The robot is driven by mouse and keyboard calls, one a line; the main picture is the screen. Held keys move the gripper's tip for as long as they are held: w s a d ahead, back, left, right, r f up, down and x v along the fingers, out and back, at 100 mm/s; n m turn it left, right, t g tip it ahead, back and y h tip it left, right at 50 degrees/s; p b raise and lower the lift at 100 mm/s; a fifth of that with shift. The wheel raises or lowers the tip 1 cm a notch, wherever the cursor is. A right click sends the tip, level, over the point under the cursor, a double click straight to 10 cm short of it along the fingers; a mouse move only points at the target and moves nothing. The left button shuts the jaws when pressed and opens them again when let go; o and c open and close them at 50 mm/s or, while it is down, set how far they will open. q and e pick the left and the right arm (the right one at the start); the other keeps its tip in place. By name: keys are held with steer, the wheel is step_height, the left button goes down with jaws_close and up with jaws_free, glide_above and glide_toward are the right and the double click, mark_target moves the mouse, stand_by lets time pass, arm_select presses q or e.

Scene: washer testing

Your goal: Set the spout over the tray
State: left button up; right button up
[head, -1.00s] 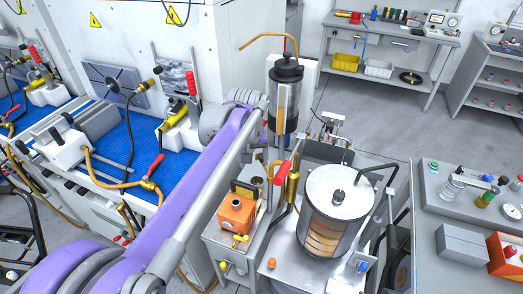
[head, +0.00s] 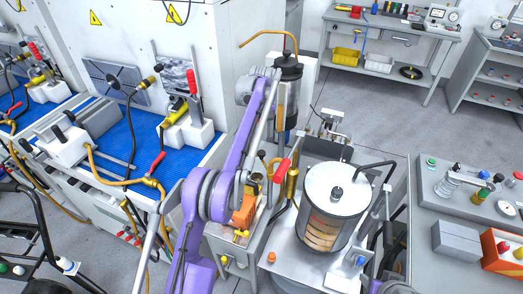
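A thin copper-coloured spout (head: 262,34) rises from the black-capped clear cylinder (head: 291,98) and bends over to the left, its open end high in front of the white cabinet. My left gripper (head: 268,77) is at the cylinder's upper left side, below the spout. Its fingers are too small and overlapped to tell whether they are open or touch the cylinder. A flat grey metal tray-like surface (head: 283,262) lies under the lidded round vessel (head: 337,190); I cannot tell whether this is the task's tray. My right gripper is not in view.
An orange box (head: 243,212), partly behind my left arm, stands on a metal stand, with red-handled and brass fittings close by. A blue-topped bench (head: 190,155) with clamps is at left. A grey bench (head: 425,240) with instruments is at right. Open floor lies behind.

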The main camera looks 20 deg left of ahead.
mark_target(261, 152)
arm_select(q)
step_height(261, 152, down, 8)
steer(key=shift+f+b, duration=0.25)
steer(key=shift+b, duration=0.25)
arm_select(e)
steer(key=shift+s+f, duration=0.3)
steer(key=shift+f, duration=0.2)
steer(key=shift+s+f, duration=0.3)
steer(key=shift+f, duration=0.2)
arm_select(q)
jaws_close()
